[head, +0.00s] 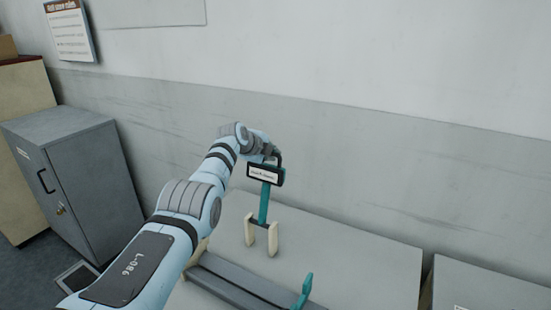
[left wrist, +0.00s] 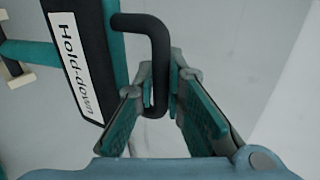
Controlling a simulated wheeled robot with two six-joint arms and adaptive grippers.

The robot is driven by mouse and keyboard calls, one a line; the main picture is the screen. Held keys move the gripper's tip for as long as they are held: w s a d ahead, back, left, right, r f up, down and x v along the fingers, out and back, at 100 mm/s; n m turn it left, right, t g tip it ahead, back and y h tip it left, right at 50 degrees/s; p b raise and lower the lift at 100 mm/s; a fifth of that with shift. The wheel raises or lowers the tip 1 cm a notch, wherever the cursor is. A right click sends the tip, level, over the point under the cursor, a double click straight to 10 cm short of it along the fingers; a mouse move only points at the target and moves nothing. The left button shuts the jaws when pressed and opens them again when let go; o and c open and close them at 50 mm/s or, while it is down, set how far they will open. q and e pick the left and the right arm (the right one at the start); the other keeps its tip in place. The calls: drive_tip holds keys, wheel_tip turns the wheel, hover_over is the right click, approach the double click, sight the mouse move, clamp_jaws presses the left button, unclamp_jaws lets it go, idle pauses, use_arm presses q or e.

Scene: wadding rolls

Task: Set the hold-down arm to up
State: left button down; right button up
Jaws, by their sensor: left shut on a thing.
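The hold-down arm (head: 264,206) is a teal bar that rises steeply from a pair of cream posts (head: 273,238) on a grey top. Its dark plate with a white "Hold-down" label (head: 263,174) is at the upper end; the label also shows in the left wrist view (left wrist: 76,60). A black bent handle (left wrist: 152,28) sticks out beside the plate. My left gripper (left wrist: 160,85) is shut on this handle, with a finger on each side. In the head view the left gripper (head: 270,152) is small and partly hidden by my wrist. My right gripper is not in view.
The grey table top (head: 350,265) is clear right of the posts. Grey bars (head: 240,285) and a teal upright piece (head: 303,289) lie in front. A grey cabinet (head: 85,185) stands at left, a grey box (head: 485,290) at right. The wall is close behind.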

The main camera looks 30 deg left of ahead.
use_arm(q)
drive_tip(key=shift+r, duration=0.15)
drive_tip(key=c, duration=1.7)
unclamp_jaws()
drive_tip(key=shift+w, duration=0.1)
drive_tip(key=shift+o, duration=0.2)
drive_tip(key=shift+s+a+r, duration=0.1)
drive_tip(key=shift+s+r, duration=0.05)
drive_tip(key=shift+s, duration=0.15)
drive_tip(key=v, duration=1.1)
